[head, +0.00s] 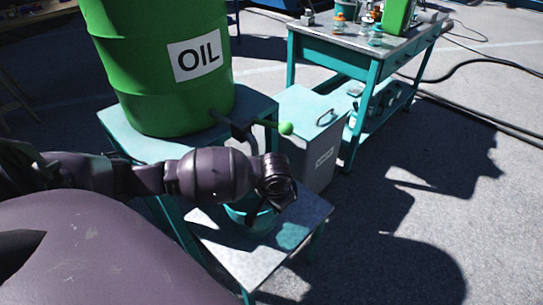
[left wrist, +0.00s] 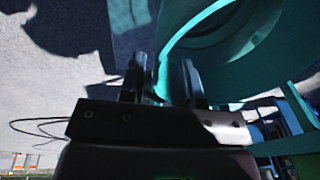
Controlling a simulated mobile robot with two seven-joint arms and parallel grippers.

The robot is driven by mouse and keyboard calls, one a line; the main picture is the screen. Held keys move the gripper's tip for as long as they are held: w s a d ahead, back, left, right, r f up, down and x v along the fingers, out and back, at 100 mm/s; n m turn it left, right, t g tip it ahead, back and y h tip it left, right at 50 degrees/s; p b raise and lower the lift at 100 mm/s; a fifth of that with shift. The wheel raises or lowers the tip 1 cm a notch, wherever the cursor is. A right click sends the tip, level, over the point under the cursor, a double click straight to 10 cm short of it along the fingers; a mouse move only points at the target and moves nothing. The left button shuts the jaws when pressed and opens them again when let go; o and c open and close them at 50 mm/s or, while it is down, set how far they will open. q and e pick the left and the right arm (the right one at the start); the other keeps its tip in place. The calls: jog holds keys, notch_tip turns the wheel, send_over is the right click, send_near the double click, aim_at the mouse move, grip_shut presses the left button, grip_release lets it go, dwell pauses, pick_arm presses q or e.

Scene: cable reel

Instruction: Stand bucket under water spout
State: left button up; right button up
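A small teal bucket (head: 247,214) stands on a low metal-topped stand (head: 236,259), below the dark spout (head: 240,130) with its green knob. The spout comes off a green drum marked OIL (head: 165,70). My left arm reaches across from the left, and its gripper (head: 266,203) is over the bucket's right side, hiding part of it. In the left wrist view, the two dark fingers (left wrist: 163,82) stand apart with the bucket's rim edge between them. The round bucket (left wrist: 222,45) opening fills the upper right. Firm contact with the rim does not show. My right gripper is not visible.
The drum rests on a taller teal stand (head: 118,128). A grey box with a handle (head: 312,140) stands close behind the bucket. A teal workbench (head: 350,45) with bottles is at the back right. Open ground (head: 430,190) lies to the right, with black cables farther back.

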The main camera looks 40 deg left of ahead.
pick_arm(q)
notch_tip(320, 180, up, 8)
jog(key=s+p, duration=0.1)
jog(key=p, duration=0.1)
jog(key=shift+d, duration=0.45)
